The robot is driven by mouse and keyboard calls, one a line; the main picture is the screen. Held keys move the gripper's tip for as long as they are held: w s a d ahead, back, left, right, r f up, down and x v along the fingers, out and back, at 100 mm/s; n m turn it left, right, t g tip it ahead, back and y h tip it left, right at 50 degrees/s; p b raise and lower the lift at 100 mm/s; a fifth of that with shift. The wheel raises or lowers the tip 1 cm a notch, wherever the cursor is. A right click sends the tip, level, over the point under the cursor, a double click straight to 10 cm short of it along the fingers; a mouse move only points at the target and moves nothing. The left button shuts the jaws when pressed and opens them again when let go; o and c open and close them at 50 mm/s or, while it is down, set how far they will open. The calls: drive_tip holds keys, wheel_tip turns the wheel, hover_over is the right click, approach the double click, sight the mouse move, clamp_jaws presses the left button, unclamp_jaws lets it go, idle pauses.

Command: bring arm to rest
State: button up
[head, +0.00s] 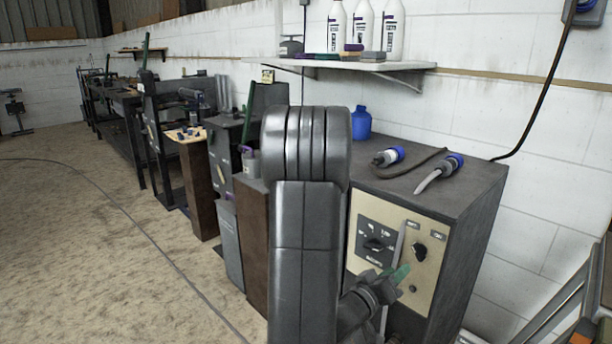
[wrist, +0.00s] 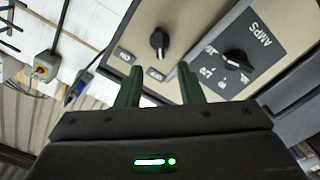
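My gripper (head: 400,274) is in front of the control panel of a dark grey machine cabinet (head: 460,190) in the head view. My dark arm fills the middle of that view and hides part of the cabinet. In the wrist view, the two green fingers of my gripper (wrist: 159,78) stand apart with nothing between them. Beyond them is the beige panel (wrist: 200,22), with a black knob (wrist: 159,42) and a second knob (wrist: 238,60) on a dark plate marked AMPS. I cannot tell whether the fingertips touch the panel.
Blue-ended cable plugs (head: 392,156) and a blue bottle (head: 361,123) sit on or by the cabinet top. A wall shelf (head: 350,64) holds white bottles. A metal frame (head: 560,305) stands at lower right. Workbenches line the wall; open floor (head: 90,240) lies left.

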sight(416, 254)
drive_tip(key=b+x, duration=0.1)
drive_tip(key=x, duration=0.9)
drive_tip(key=shift+w, duration=0.1)
